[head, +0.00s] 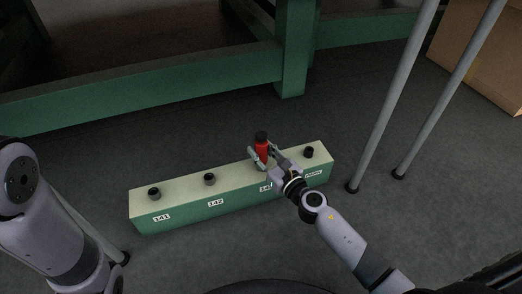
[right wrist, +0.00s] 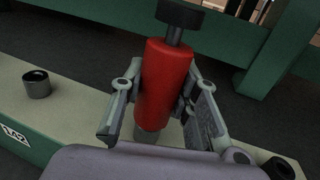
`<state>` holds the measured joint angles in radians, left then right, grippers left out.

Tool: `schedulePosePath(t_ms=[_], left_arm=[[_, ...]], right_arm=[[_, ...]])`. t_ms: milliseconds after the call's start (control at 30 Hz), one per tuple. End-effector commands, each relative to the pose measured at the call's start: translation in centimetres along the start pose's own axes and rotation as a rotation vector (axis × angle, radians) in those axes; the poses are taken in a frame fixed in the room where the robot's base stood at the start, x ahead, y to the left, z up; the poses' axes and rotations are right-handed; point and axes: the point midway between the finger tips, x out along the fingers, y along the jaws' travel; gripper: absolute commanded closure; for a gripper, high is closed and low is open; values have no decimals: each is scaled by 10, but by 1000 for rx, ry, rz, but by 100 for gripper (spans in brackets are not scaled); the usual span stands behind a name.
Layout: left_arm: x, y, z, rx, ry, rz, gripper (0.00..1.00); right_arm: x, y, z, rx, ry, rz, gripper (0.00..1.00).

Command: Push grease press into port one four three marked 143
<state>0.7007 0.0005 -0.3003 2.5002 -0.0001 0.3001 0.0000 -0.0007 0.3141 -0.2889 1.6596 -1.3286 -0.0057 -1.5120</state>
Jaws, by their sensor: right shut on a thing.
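The grease press (head: 262,150) is a red cylinder with a black top. It stands roughly upright over the green block (head: 185,213), above the spot whose label is partly covered by my right gripper. My right gripper (head: 264,157) is shut on the press. In the right wrist view the red press (right wrist: 163,85) sits between the two fingers of my right gripper (right wrist: 160,110). Its lower end looks pale, and the port under it is hidden, so I cannot tell how deep it sits. My left arm shows at the left edge, but its gripper is out of view.
Black ports marked 141 (head: 154,193) and 142 (head: 210,179) lie to the left on the block. Another black port (head: 309,152) is at the right end. Grey poles (head: 395,95) stand at right, a green frame (head: 150,95) behind, and a cardboard box (head: 485,50) at far right.

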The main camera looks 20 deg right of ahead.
Motion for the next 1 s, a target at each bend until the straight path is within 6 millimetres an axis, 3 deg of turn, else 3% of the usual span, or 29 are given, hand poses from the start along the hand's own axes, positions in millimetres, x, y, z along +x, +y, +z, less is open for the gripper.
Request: schedulePosePath(t_ms=[233, 267, 600, 1000], left_arm=[[-6, 1, -2, 0, 0, 0, 60], [-5, 1, -2, 0, 0, 0, 60], [-4, 1, -2, 0, 0, 0, 60], [-5, 0, 0, 0, -4, -4, 60]], right_arm=[[0, 0, -6, 0, -1, 0, 100], [0, 0, -5, 0, -1, 0, 70], [0, 0, -5, 0, 0, 0, 48], [2, 1, -1, -3, -4, 5, 48]])
